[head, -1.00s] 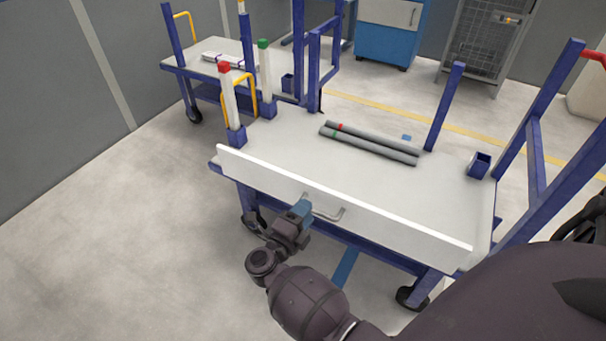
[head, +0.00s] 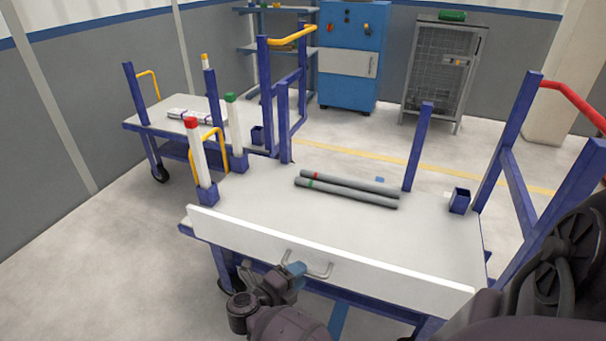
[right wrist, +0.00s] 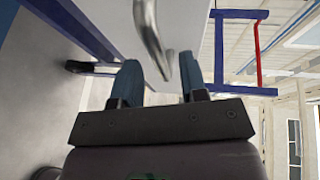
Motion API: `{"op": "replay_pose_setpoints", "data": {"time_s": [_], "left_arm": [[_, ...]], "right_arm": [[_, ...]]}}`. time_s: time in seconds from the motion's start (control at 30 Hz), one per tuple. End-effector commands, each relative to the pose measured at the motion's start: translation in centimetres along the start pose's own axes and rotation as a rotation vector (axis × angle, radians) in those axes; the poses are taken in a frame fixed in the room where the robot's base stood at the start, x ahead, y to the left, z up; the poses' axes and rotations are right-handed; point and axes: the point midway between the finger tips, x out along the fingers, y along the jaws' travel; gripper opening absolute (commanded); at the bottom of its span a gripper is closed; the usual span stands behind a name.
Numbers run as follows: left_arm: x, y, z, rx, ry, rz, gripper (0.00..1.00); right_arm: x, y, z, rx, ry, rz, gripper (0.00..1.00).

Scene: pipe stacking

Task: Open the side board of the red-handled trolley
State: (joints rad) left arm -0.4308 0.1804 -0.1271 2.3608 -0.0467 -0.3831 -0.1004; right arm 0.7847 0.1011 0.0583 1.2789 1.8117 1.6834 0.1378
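The trolley with the red handle (head: 560,97) has a white side board (head: 375,279) standing upright along its near edge. A grey bar handle (head: 322,275) is fixed to the board's outer face. My right gripper (head: 294,271) is at the left part of this bar handle. In the right wrist view, its two blue fingers (right wrist: 160,76) are apart, and the bar handle (right wrist: 150,32) reaches down toward the gap between them. I cannot tell whether a finger touches it. My left gripper is not in view.
Two grey pipes (head: 345,190) lie on the trolley top (head: 400,235). White posts with red (head: 198,155) and green (head: 236,130) caps stand at its left. Another trolley (head: 150,125) stands behind left. A blue cabinet (head: 349,60) and wire cage (head: 440,75) are at the back. Floor at left is clear.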

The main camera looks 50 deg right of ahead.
Motion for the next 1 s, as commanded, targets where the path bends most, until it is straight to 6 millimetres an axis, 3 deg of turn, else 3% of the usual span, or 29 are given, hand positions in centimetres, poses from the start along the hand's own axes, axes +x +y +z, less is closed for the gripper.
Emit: {"op": "replay_pose_setpoints", "data": {"time_s": [0.2,0.57,0.6,0.83,1.0], "left_arm": [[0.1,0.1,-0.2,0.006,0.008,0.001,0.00],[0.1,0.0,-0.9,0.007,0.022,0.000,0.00],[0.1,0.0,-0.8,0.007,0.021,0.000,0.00],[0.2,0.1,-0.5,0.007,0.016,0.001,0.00],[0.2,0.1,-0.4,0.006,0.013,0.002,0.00]], "right_arm": [[2.2,0.1,-0.1,-0.002,0.000,-0.002,0.40],[2.6,0.0,0.0,-0.001,-0.001,-0.001,0.40],[2.6,0.0,0.0,-0.001,-0.001,-0.001,0.38],[2.6,0.0,0.0,-0.001,-0.001,-0.001,0.03],[2.6,0.0,0.0,-0.001,-0.001,-0.001,0.00]]}}
